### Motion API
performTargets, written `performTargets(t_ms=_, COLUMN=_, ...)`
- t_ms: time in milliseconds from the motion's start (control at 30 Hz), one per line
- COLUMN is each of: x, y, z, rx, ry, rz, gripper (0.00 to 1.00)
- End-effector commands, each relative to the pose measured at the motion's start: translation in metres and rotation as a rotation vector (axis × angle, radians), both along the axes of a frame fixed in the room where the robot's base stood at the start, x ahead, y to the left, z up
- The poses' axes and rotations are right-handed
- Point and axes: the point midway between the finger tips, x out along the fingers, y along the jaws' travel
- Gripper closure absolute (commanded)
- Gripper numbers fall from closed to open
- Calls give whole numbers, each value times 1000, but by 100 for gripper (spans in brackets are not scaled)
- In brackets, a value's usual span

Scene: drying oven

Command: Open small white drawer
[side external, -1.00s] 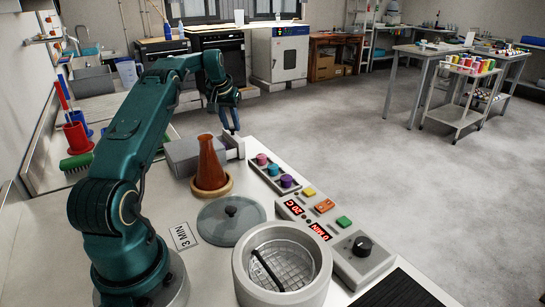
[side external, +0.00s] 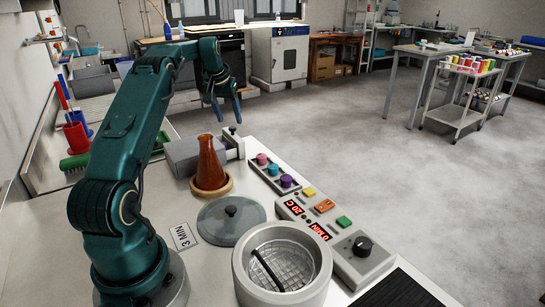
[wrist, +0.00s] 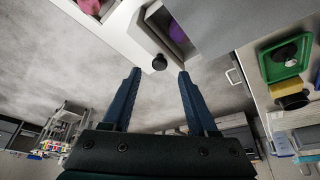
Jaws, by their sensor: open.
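The small white drawer (side external: 236,145) stands partly pulled out of a grey box (side external: 186,155), with a dark knob (side external: 232,129) at its front. In the wrist view, the drawer (wrist: 145,40) has a gap behind its front, with something purple (wrist: 178,33) visible inside. The knob (wrist: 159,62) appears just beyond the fingertips, in line with the space between them. My gripper (side external: 228,119) is open and empty, pointing down above the drawer front. Its two blue fingers (wrist: 160,73) are spread apart. The box hides the rest of the drawer.
An orange-brown flask (side external: 211,162) stands on a wooden ring close to the box. A rack with coloured caps (side external: 270,178), a grey lid (side external: 222,222) and a round white pot (side external: 240,277) stand nearer. The bench edge runs along the right, with open floor beyond.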

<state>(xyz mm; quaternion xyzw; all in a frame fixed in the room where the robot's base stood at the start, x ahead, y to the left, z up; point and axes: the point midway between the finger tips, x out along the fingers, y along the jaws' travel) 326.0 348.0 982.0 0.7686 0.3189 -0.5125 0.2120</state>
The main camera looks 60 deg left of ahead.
Motion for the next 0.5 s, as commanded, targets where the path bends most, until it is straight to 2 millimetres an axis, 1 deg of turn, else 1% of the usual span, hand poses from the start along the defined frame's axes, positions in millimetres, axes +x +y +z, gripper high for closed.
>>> performTargets(t_ms=33, x=-2, y=-1, z=7, rx=2, ry=-1, rz=0, gripper=41)
performTargets(t_ms=200, x=-5, y=-5, z=17, rx=1, ry=0, rz=0, gripper=41)
performTargets(t_ms=500, x=-5, y=-5, z=17, rx=0, ry=0, rz=0, gripper=42)
